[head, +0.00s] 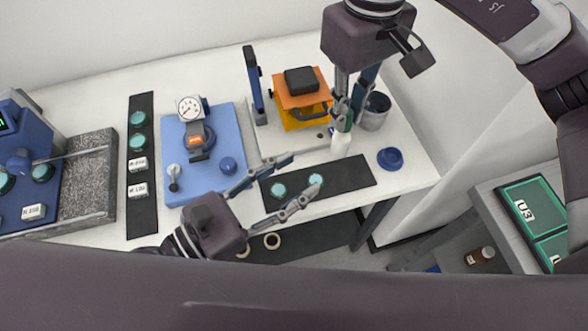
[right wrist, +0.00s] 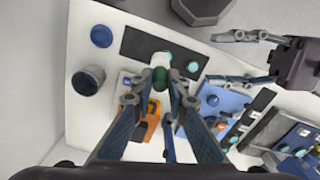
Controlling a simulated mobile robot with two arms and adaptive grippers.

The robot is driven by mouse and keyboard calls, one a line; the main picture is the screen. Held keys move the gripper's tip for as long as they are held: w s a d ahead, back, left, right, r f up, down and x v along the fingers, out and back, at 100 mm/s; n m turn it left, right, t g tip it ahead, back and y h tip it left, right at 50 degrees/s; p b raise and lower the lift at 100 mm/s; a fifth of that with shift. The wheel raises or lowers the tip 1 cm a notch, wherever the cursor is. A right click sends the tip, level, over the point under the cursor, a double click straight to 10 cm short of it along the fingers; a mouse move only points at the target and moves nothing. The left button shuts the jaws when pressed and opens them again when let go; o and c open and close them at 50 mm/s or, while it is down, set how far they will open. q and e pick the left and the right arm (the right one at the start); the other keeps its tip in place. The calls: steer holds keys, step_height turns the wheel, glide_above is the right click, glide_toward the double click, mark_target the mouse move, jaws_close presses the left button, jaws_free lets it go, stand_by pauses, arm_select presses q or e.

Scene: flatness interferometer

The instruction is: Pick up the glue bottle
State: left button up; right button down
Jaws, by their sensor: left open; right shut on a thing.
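The glue bottle, a small white bottle with a dark green cap, shows in the head view (head: 341,143) near the back edge of a black strip mat. My right gripper (head: 344,116) comes down from above and is shut on the bottle's upper part. In the right wrist view the bottle (right wrist: 161,60) sits between the two fingertips, cap toward the camera. I cannot tell whether its base touches the table. My left gripper (head: 302,173) is open and empty, over the front edge of the table, left of the bottle.
The black mat (head: 345,173) holds teal-topped pieces. A blue dish (head: 390,158) and a grey cup (head: 375,112) stand to the right. An orange block device (head: 301,95) with a blue post stands behind. A blue gauge stand (head: 228,136) is left. White table around the blue dish is free.

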mark_target(337, 148)
arm_select(q)
steer(key=x, duration=1.2)
steer(key=shift+w+r, duration=0.1)
steer(key=shift+r, duration=0.3)
steer(key=c, duration=1.2)
jaws_close()
arm_select(e)
steer(key=c, duration=1.8)
jaws_free()
